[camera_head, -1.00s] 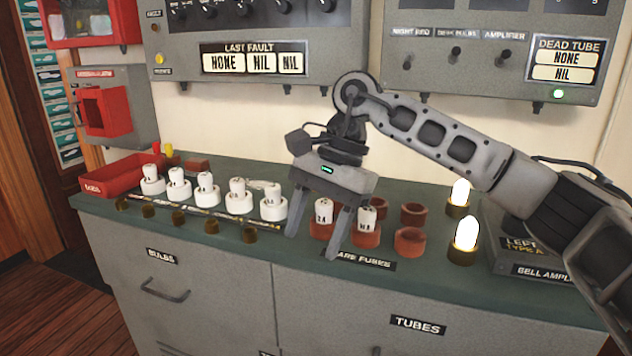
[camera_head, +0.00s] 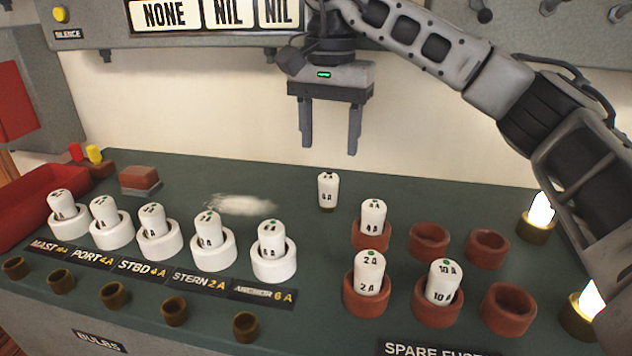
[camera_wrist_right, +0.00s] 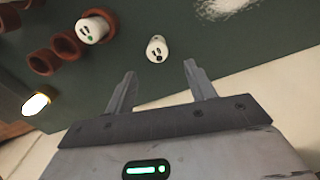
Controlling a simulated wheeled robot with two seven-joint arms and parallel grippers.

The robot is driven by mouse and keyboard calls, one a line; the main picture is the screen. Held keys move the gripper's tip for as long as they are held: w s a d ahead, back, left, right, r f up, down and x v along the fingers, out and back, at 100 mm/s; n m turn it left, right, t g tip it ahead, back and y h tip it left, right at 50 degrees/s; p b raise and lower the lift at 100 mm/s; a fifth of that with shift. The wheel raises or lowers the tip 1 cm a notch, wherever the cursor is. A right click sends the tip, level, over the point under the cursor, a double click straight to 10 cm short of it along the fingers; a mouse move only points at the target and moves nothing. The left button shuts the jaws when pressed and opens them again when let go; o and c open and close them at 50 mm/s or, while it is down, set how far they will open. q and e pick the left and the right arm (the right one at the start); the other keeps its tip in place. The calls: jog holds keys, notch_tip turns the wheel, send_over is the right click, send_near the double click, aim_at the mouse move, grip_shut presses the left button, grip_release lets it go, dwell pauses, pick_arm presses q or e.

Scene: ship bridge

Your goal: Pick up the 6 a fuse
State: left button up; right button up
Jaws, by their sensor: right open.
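A white fuse (camera_head: 327,190) with a brass base stands upright on the green counter, behind the spare-fuse sockets. Its small label looks like 6 A. It also shows in the right wrist view (camera_wrist_right: 157,49), just beyond the fingertips. My right gripper (camera_head: 330,148) points down, open and empty, above and behind this fuse without touching it. In the right wrist view its fingers (camera_wrist_right: 160,69) are spread apart. Spare fuses marked 4 A (camera_head: 373,219), 2 A (camera_head: 368,273) and 10 A (camera_head: 443,282) sit in red-brown sockets. My left gripper is out of view.
Several white fuses in white holders (camera_head: 273,262) line the left, including one labelled ANCHOR 6 A. Empty sockets (camera_head: 487,249) and glowing lamps (camera_head: 537,225) stand at the right. A red tray (camera_head: 35,205) is far left. The wall panel (camera_head: 95,25) overhangs behind.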

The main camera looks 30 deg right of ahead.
aim_at(329, 176)
jog(key=f, duration=0.4)
jog(key=shift+s, duration=0.4)
jog(key=shift+a+f, duration=0.15)
jog(key=shift+f, duration=2.75)
jog(key=c, duration=1.1)
